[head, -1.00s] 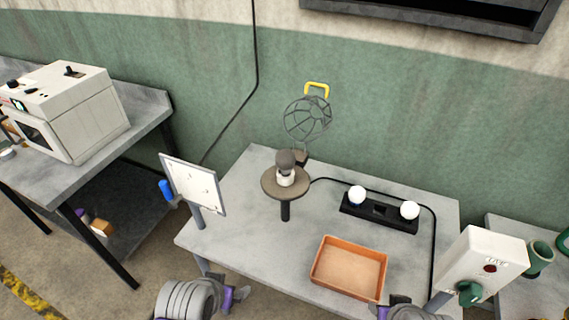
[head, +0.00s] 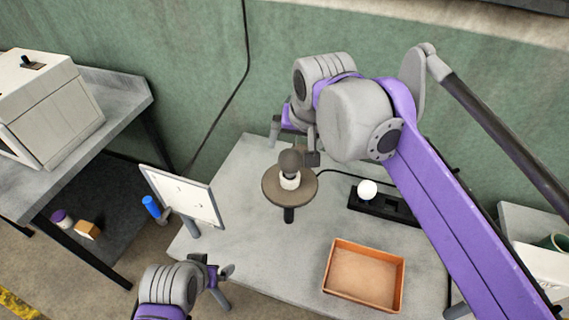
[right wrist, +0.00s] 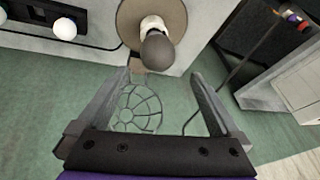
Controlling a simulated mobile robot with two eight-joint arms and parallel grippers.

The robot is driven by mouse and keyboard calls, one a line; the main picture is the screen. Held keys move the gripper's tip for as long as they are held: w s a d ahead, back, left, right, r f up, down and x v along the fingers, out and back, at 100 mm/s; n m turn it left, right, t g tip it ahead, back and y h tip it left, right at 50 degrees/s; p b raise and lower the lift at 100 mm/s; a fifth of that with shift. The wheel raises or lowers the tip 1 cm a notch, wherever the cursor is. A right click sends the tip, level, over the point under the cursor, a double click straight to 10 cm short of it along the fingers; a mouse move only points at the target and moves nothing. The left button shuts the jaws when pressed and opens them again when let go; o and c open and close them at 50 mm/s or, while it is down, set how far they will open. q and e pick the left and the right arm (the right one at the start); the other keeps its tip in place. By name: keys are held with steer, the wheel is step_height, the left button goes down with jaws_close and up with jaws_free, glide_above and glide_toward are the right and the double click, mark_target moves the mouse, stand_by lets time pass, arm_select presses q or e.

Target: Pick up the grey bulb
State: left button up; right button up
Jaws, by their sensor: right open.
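The grey bulb (head: 290,161) stands upright in a white socket (head: 289,181) on a round brown stand (head: 272,190). My right gripper (head: 293,145) is open and empty, at the bulb's far side in the head view. In the right wrist view the bulb (right wrist: 157,52) shows just past the tips of the spread fingers (right wrist: 160,79), in line with the gap between them. My left gripper (head: 225,285) is low at the table's front left, away from the bulb. Its jaw opening is not clear.
An orange tray (head: 364,304) lies at the front right of the table. A black holder (head: 385,207) with a white bulb (head: 367,189) is behind it, partly covered by my right arm. A white board (head: 183,195) stands left. A wire cage (right wrist: 138,108) is by the wall.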

mark_target(290, 161)
steer(key=x, duration=0.9)
steer(key=shift+s+d+f, duration=0.25)
steer(key=shift+s, duration=0.05)
steer(key=shift+c, duration=0.3)
steer(key=shift+r, duration=0.1)
steer(key=c, duration=1.3)
